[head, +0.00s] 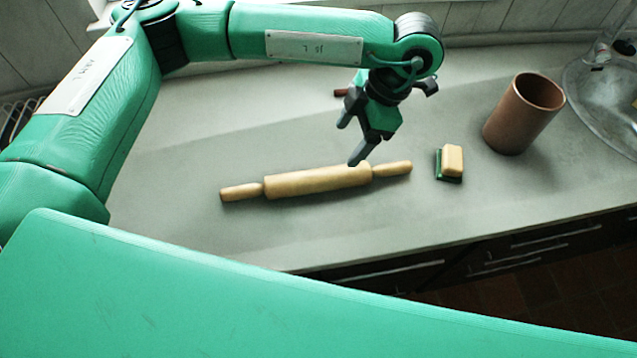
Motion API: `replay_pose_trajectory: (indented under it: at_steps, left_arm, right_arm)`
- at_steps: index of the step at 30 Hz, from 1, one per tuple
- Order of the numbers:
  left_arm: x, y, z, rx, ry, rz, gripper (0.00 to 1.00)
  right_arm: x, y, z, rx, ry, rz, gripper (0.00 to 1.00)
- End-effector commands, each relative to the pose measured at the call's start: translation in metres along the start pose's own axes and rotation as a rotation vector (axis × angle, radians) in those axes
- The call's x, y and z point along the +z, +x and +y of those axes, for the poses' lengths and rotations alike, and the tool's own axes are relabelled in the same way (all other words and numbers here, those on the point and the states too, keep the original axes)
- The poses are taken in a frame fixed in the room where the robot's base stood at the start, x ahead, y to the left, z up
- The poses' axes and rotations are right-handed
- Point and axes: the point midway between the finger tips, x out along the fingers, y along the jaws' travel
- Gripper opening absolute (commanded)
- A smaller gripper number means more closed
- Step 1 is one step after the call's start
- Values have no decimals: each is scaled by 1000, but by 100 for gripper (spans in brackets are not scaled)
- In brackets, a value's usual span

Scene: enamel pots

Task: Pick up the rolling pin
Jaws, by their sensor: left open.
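The wooden rolling pin (315,181) lies on the grey countertop (200,160), roughly left to right, with a handle at each end. My left gripper (350,144) is open and points down above the right part of the rolling pin. One fingertip overlaps the pin's right end in the picture; I cannot tell whether it touches. Nothing shows between the fingers. My right gripper is not in view.
A small sponge (453,159) with a green base lies right of the pin. A brown cylindrical pot (525,113) stands farther right, near a glass-like round object (608,98). Drawers (535,250) lie below the counter's front edge. The counter left of the pin is clear.

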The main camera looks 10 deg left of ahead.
Motion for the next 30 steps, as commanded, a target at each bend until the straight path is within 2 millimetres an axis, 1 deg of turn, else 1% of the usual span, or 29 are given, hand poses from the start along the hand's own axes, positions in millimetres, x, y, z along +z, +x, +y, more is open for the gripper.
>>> replay_pose_trajectory:
  at_steps: [2, 5, 9, 11, 13, 15, 20, 24, 26, 27, 30]
  left_arm:
    - [0, 7, 0, -2, 0, 2, 71]
    - [-2, 22, 0, -3, 0, 3, 71]
    - [-2, 50, 0, -3, 0, 3, 71]
    - [-2, 61, 0, -4, 1, 3, 71]
    - [-1, 72, 0, -2, 0, 2, 71]
    - [-1, 79, 0, -2, 0, 2, 71]
    - [-1, 88, 1, -2, -1, 1, 71]
    - [-3, 106, 5, -3, 0, 3, 71]
    - [-3, 115, 6, -3, -1, 3, 71]
    - [-2, 122, 6, -3, -1, 3, 71]
    - [-1, 133, 6, -2, 0, 2, 71]
  right_arm:
    - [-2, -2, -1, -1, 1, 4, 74]
    - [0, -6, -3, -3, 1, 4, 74]
    - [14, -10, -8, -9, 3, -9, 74]
    - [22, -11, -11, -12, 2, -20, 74]
    - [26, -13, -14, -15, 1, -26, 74]
    - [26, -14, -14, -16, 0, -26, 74]
    - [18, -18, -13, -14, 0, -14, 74]
    - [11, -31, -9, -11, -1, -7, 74]
    - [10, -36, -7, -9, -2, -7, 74]
    - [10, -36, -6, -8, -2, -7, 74]
    - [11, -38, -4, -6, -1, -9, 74]
